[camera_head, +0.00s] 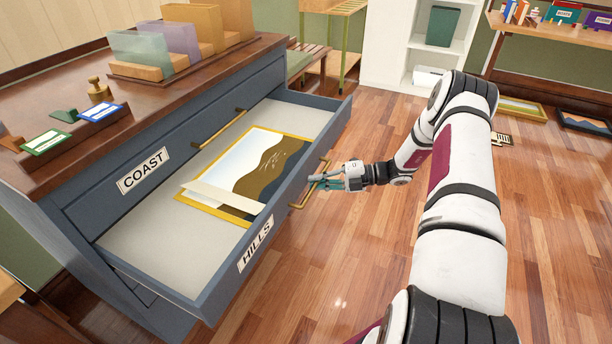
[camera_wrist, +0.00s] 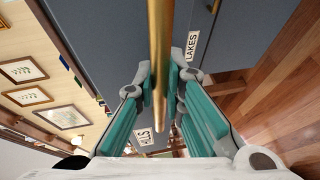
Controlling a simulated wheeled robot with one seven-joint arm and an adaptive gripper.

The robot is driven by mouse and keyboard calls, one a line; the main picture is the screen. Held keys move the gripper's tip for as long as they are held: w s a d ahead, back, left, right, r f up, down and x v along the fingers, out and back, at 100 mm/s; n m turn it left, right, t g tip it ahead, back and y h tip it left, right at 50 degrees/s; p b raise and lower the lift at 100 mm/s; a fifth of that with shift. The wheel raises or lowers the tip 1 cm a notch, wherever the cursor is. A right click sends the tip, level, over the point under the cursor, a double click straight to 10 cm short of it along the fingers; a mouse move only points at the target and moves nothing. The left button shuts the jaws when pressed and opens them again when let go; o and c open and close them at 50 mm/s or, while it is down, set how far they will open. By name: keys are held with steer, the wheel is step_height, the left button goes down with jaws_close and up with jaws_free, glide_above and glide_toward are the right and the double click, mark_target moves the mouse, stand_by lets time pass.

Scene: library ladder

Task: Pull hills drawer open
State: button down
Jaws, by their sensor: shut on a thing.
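The hills drawer (camera_head: 224,276) stands well out from the blue-grey cabinet, its "HILLS" label (camera_head: 255,245) on the front. Inside lies a gold-framed picture (camera_head: 262,165) of a brown hill, with a pale strip (camera_head: 222,196) across its near end. My gripper (camera_head: 326,180) is at the brass handle (camera_head: 299,205) on the drawer front. In the wrist view, its teal fingers (camera_wrist: 168,98) are shut around the brass bar (camera_wrist: 158,50). The HILLS label (camera_wrist: 143,137) also shows there, partly hidden by the fingers.
The closed "COAST" drawer (camera_head: 143,170) is above. The "LAKES" label (camera_wrist: 192,45) shows in the wrist view. The cabinet top (camera_head: 60,100) holds label holders, a brass weight (camera_head: 99,90) and upright panels. Wooden floor (camera_head: 330,290) is clear before the drawer. A white shelf (camera_head: 392,60) stands behind.

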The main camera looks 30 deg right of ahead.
steer(key=shift+s+d, duration=0.25)
steer(key=shift+d, duration=0.1)
steer(key=c, duration=1.7)
jaws_free()
steer(key=shift+o, duration=0.2)
steer(key=v, duration=1.2)
steer(key=shift+a+r, duration=0.1)
steer(key=shift+r, duration=0.05)
